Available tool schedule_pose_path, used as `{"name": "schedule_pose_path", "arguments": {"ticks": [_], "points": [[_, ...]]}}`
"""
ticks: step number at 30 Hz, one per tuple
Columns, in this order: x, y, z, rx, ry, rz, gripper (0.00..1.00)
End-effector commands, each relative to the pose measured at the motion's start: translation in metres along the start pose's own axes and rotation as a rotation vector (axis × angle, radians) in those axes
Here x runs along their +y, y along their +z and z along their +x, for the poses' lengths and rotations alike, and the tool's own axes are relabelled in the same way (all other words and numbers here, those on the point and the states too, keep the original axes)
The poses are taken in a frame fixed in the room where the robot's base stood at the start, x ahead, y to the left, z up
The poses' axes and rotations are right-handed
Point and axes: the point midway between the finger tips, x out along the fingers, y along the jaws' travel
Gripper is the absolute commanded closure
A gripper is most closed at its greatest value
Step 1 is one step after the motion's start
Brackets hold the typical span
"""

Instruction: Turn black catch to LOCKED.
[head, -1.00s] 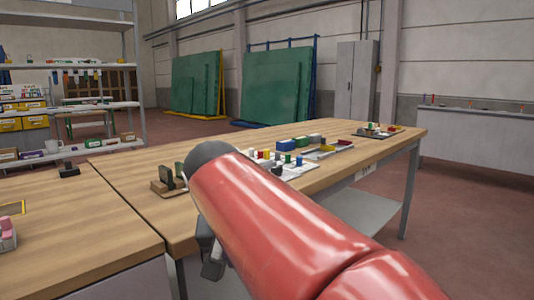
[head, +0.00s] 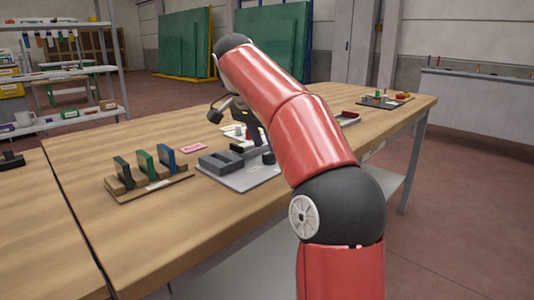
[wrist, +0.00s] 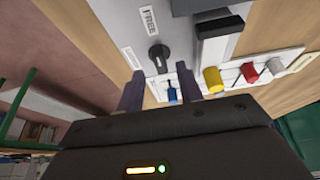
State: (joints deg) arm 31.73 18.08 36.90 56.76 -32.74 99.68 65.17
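In the wrist view the black catch (wrist: 158,55) is a small round knob with a raised bar, on a light grey plate (wrist: 118,22). A label reading FREE (wrist: 149,20) lies just above it. A second label (wrist: 132,58), too small to read, lies left of it. I cannot tell exactly where the catch points. My gripper (wrist: 158,87) is open, its two fingers apart on either side below the catch and not touching it. A blue peg (wrist: 172,93) shows between the fingers, beyond them. In the head view my arm partly hides the gripper and plate (head: 240,181).
In the wrist view, yellow (wrist: 213,80) and red (wrist: 249,72) knobs stand right of the catch, near a dark block (wrist: 220,42). In the head view a wooden rack (head: 150,186) with black, green and blue pieces stands left of the plate. The bench front is clear.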

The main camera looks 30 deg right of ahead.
Motion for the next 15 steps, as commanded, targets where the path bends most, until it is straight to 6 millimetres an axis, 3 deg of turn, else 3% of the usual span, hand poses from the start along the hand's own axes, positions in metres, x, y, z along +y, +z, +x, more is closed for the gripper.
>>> {"name": "schedule_pose_path", "arguments": {"ticks": [1,6,15], "points": [[0.001,0.001,0.011,-0.001,0.002,0.000,0.64],[0.000,0.001,0.028,0.000,-0.001,-0.001,0.64],[0.000,0.000,0.033,0.000,-0.002,-0.002,0.64]]}}
